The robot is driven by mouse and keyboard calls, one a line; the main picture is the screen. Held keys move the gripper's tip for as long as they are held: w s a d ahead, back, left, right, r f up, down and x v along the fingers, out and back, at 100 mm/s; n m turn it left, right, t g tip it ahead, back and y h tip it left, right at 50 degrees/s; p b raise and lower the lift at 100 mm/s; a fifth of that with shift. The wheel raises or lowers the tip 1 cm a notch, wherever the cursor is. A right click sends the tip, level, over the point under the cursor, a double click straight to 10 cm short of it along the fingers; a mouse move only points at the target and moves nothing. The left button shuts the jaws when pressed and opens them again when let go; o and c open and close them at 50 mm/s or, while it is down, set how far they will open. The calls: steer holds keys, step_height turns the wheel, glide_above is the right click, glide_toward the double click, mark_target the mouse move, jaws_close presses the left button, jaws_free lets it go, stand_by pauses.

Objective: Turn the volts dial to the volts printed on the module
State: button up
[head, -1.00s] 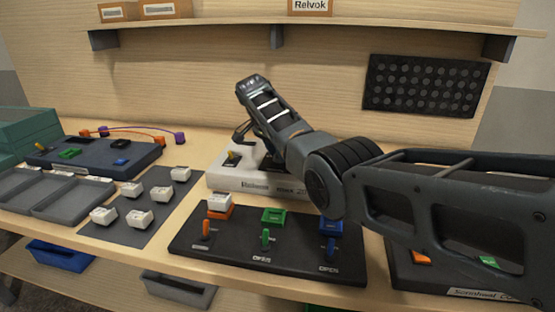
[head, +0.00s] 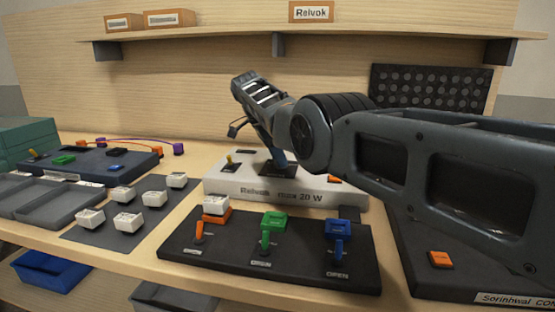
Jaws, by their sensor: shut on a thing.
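The white console (head: 235,185), marked "Relvok max 20 W", stands in the middle of the bench. My gripper (head: 277,163) points down at a dark plate on its top and is shut on what appears to be the volts dial. The dial itself is hidden by the fingers, so its setting cannot be read. A white module (head: 216,203) sits on the orange socket of the black board (head: 190,257) in front. Several more white modules (head: 127,221) stand on a grey mat at the left. Their printing is too small to read.
A yellow-tipped toggle (head: 229,159) stands on the console, left of my gripper. The black board carries orange, green and blue levers (head: 338,252). Another dark console (head: 420,270) lies at the right, partly behind my arm. Grey trays (head: 45,203) are at the left.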

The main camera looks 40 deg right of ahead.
steer(key=shift+d, duration=0.1)
steer(key=o, duration=1)
steer(key=shift+r, duration=0.1)
steer(key=shift+v, duration=3.85)
steer(key=shift+s, duration=0.1)
